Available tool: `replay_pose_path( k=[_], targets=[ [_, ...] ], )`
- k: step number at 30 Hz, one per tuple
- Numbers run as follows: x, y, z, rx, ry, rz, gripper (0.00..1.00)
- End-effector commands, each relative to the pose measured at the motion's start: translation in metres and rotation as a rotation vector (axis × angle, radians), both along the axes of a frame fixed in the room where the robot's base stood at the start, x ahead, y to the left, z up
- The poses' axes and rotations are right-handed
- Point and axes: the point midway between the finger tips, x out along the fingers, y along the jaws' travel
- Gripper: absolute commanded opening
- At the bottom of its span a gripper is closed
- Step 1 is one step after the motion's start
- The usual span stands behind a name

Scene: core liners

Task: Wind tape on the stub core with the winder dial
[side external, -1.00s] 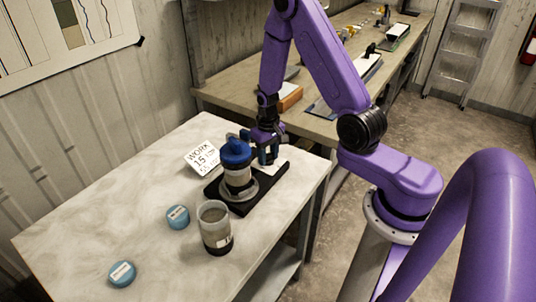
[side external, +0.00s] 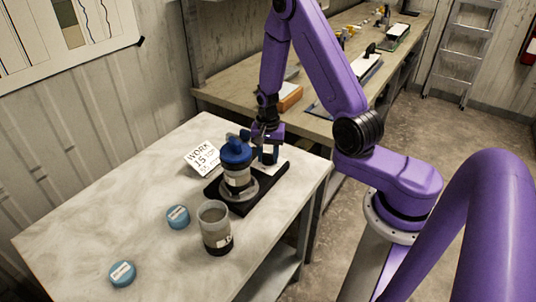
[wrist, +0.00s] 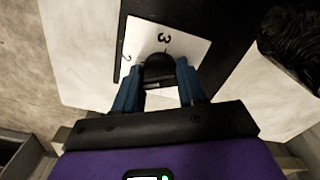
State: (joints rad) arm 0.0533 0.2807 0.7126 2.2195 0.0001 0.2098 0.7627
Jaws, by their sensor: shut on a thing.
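The winder is a black base (side external: 214,192) on the pale table, with a grey round plate on it. The stub core (side external: 237,178) stands upright on that plate, with a blue cap on top and a pale band around it. My gripper (side external: 268,158) points down at the far end of the base, beside the core. In the wrist view its blue fingers (wrist: 160,85) are shut on the black winder dial (wrist: 160,66). The dial sits on a white number plate (wrist: 180,42) where a 3 and part of another figure show. My fingers hide the dial's sides.
A clear, dark-bottomed jar (side external: 215,230) stands in front of the winder. Two blue lids (side external: 178,216) (side external: 122,273) lie to the left. A white work card (side external: 202,157) leans behind. The table's left side is mostly free. A long bench (side external: 235,98) stands behind.

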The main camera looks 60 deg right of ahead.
Motion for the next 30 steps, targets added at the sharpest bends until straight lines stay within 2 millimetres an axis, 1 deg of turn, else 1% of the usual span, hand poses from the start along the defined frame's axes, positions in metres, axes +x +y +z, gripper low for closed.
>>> replay_pose_path(
  k=[7, 20, 21, 23, 30],
  targets=[
    [0.0011, -0.0003, 0.0007, -0.001, -0.003, -0.057, 0.10],
    [0.0011, -0.0004, 0.0007, -0.002, -0.003, -0.065, 0.10],
    [0.0011, -0.0004, 0.0007, -0.002, -0.003, -0.065, 0.47],
    [0.0010, -0.0005, 0.0006, -0.001, -0.003, -0.065, 0.66],
    [0.0004, -0.0002, 0.0003, 0.000, -0.001, -0.064, 0.66]
  ],
)
